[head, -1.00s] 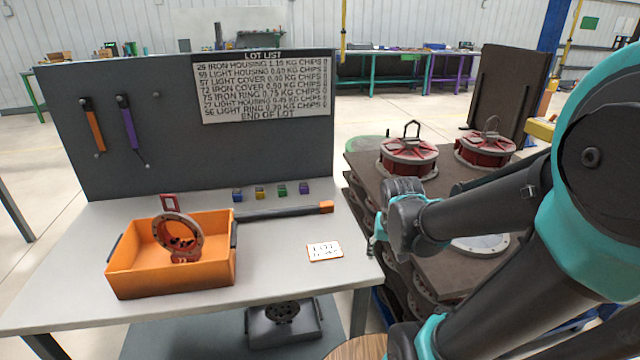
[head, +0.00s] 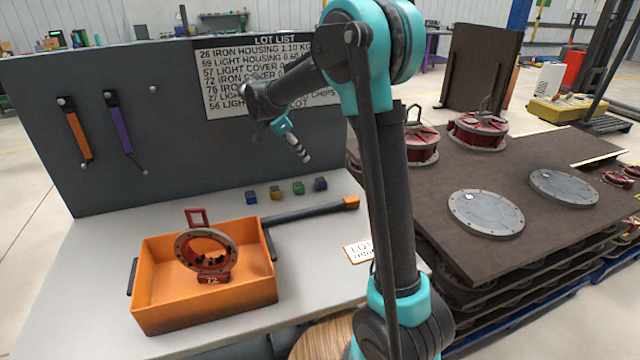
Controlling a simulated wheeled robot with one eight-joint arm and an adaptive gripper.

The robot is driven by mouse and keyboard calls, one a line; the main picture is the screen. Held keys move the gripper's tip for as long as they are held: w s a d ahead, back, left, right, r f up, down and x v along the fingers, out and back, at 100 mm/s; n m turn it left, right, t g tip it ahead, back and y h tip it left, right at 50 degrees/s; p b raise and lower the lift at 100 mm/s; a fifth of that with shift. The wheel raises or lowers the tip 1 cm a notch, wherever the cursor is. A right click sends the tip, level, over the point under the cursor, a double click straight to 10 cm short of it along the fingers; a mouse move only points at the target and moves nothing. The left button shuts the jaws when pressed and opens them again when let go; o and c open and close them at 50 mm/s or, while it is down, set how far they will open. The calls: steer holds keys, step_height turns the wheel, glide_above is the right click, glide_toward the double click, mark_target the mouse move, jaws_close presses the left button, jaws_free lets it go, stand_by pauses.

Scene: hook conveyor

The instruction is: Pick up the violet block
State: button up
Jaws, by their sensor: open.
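The violet block (head: 320,184) is a small cube on the grey table, at the right end of a row of small blocks. The blue block (head: 251,197), yellow block (head: 275,193) and green block (head: 298,188) stand to its left, spaced apart. My gripper (head: 303,156) hangs in front of the dark back panel, above the row and a little left of the violet block in the picture. It is open and holds nothing that I can see. Its fingers look small and tilt down to the right.
A bar with an orange end (head: 351,203) lies just in front of the blocks. An orange bin (head: 210,305) holding a red-grey ring part (head: 181,246) stands at front left. A white card (head: 357,251) lies at the right. The panel (head: 165,150) rises behind.

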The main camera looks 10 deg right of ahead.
mark_target(321, 180)
steer(key=x, duration=1.5)
steer(key=shift+w+d+f, duration=0.2)
steer(key=shift+d, duration=0.05)
steer(key=shift+c, duration=0.5)
steer(key=c, duration=1.2)
